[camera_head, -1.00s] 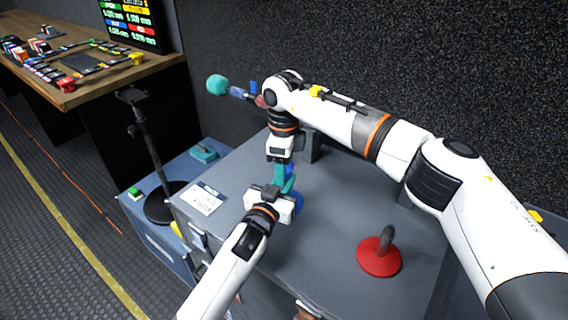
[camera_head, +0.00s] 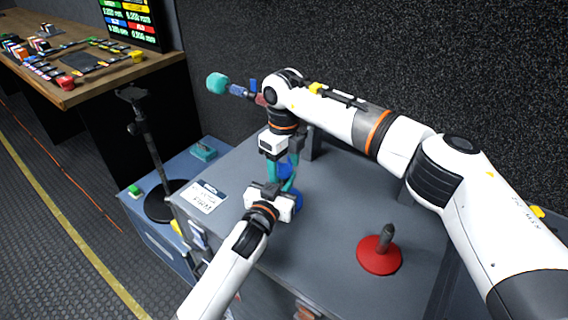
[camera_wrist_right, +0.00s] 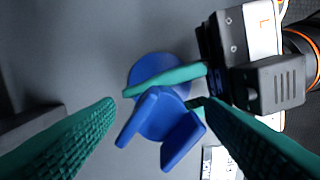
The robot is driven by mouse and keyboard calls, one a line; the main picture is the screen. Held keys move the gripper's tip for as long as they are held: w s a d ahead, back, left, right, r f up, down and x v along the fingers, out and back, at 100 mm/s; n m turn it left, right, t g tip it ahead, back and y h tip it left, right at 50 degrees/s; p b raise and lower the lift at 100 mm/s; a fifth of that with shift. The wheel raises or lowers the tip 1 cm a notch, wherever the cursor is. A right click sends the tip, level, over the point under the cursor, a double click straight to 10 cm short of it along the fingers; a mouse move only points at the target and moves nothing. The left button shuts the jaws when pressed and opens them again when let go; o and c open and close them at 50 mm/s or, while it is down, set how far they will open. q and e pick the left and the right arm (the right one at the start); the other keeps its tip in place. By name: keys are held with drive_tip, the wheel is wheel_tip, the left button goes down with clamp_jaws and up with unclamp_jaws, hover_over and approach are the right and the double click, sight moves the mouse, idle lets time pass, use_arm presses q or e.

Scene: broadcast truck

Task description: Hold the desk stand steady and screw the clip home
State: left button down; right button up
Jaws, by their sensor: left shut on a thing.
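The blue desk stand (camera_head: 297,204) is on the grey desk top; its round base (camera_wrist_right: 150,66) also shows in the right wrist view. The blue clip (camera_wrist_right: 182,140), with two prongs, sits above the base. My left gripper (camera_wrist_right: 165,92) comes in from the right of that view, its teal fingers shut on the stand below the clip. Its white body hides much of the stand in the head view. My right gripper (camera_wrist_right: 160,104) points down over the clip, its green fingers apart on either side and not pressing on it. How far the clip is screwed in cannot be seen.
A red round stand (camera_head: 379,253) with a grey upright is on the desk's right. A label card (camera_head: 204,197) lies near the left edge. A tall black stand (camera_head: 146,140) is left of the desk. A teal-headed microphone (camera_head: 217,83) is behind.

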drive_tip(key=shift+r, duration=0.1)
drive_tip(key=shift+r, duration=2.2)
drive_tip(key=shift+c, duration=0.4)
wheel_tip(320, 180, up, 4)
drive_tip(key=n, duration=0.5)
drive_tip(key=shift+f, duration=0.25)
drive_tip(key=shift+f, duration=0.1)
drive_tip(key=shift+f, duration=3.95)
drive_tip(key=shift+c, duration=0.3)
